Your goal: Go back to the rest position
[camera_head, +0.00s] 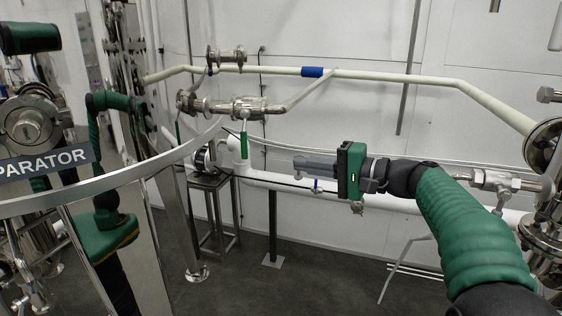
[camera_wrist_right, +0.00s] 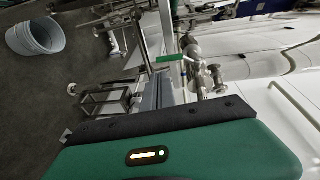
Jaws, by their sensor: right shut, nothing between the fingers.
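My right gripper (camera_head: 300,163) is raised in the middle of the head view, its grey fingers pointing left. The fingers are together, with nothing between them. In the right wrist view the gripper (camera_wrist_right: 166,88) shows grey fingers beyond the green and black housing. In the head view the fingers appear in front of the white pipe and the wall. A green valve handle (camera_head: 243,146) hangs left of the fingertips, apart from them in the picture; it also shows in the wrist view (camera_wrist_right: 168,58). My left gripper cannot be made out.
A shiny tank rim (camera_head: 110,180) curves across the left, near a sign reading PARATOR (camera_head: 45,164). A white pipe (camera_head: 275,180) runs along the wall. Steel fittings (camera_head: 545,215) stand at the right. A metal stand (camera_head: 212,182) is behind. A white bucket (camera_wrist_right: 35,36) stands on the floor.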

